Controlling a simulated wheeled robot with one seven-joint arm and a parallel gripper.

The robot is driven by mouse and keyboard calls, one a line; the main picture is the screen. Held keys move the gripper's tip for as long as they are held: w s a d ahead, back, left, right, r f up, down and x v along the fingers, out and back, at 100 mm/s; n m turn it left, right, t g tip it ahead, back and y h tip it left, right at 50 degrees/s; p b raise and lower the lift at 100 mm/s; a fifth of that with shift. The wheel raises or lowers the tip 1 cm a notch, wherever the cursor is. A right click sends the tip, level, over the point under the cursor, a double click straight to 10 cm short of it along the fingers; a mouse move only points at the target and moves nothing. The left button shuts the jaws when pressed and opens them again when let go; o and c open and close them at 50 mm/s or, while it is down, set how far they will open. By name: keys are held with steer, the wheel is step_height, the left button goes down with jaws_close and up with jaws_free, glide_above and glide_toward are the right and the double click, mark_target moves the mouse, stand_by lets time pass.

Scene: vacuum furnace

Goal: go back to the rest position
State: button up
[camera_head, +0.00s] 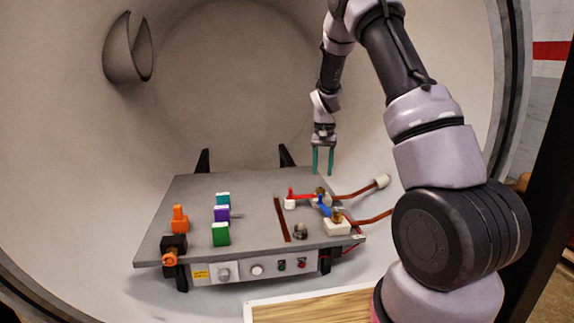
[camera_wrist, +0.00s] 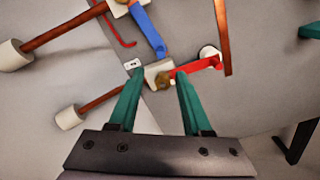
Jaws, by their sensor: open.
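My gripper (camera_head: 323,160) is in the head view, pointing down over the back right part of the grey panel table (camera_head: 260,181). Its two green fingers are apart and nothing shows between them. In the wrist view my gripper (camera_wrist: 157,90) is also open, with its fingers above a red lever (camera_wrist: 202,65) and a blue lever (camera_wrist: 149,31). In the head view the red lever (camera_head: 301,196) and the blue lever (camera_head: 325,208) sit on fittings at the table's right side. The fingers appear clear of both.
Copper rods (camera_head: 352,194) with white ends stick out past the table's right edge. Green (camera_head: 221,234), purple (camera_head: 222,214) and orange (camera_head: 180,220) parts stand on the left. The curved chamber wall (camera_head: 240,80) surrounds the table. Open space lies above it.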

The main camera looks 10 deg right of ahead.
steer(key=s+a+r+t+y, duration=0.1)
steer(key=s+r+t, duration=0.1)
steer(key=s+r, duration=0.6)
steer(key=s+a+r+t+y, duration=0.1)
steer(key=s+r, duration=0.3)
steer(key=r, duration=0.8)
steer(key=s+a+r+t, duration=0.1)
steer(key=s+r, duration=0.3)
steer(key=s, duration=0.6)
steer(key=s+a+r+n+t, duration=0.1)
steer(key=s+r+t, duration=0.2)
steer(key=s, duration=0.7)
steer(key=shift+s+r, duration=0.35)
steer(key=shift+r, duration=0.25)
